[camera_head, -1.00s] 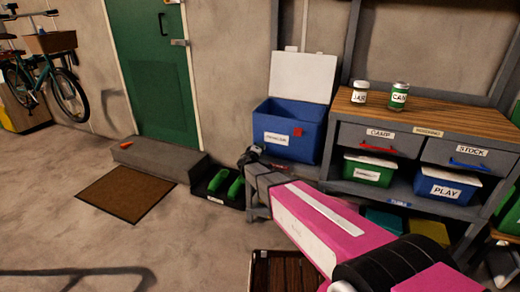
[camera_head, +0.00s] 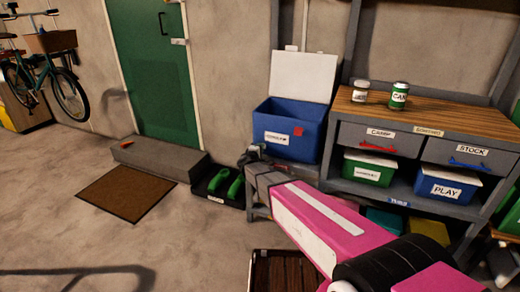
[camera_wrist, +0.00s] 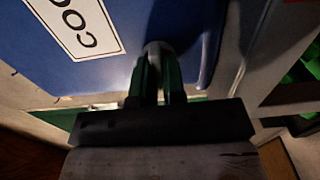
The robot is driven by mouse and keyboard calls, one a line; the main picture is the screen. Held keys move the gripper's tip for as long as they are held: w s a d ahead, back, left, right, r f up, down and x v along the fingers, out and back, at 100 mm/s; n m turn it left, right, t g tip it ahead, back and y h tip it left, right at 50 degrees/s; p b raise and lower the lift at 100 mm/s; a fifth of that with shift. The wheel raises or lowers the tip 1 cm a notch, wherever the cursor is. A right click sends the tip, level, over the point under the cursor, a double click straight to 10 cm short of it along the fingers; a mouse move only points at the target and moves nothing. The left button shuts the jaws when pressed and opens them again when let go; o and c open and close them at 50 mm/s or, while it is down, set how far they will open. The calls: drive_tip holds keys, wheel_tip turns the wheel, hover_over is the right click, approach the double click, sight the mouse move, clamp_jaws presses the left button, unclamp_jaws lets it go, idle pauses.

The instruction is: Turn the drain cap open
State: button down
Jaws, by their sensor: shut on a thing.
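The blue cooler (camera_head: 297,113) stands against the wall with its white lid open, and its label starts with "COO" in the wrist view (camera_wrist: 88,22). My gripper (camera_head: 250,154) is low at the cooler's front left in the head view. In the wrist view my gripper's two fingers (camera_wrist: 159,72) are close together, shut on a small grey rounded cap (camera_wrist: 158,47) low on the cooler's face. The fingers hide most of the cap, so its turn angle cannot be read.
A grey bench (camera_head: 440,120) with drawers and bins stands right of the cooler. A dark tray (camera_head: 216,192) with green shoes sits on the floor at left, beside a grey step (camera_head: 150,157). A brown mat (camera_head: 128,192) lies on open floor.

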drive_tip(key=c, duration=1.2)
unclamp_jaws()
drive_tip(key=v, duration=1.1)
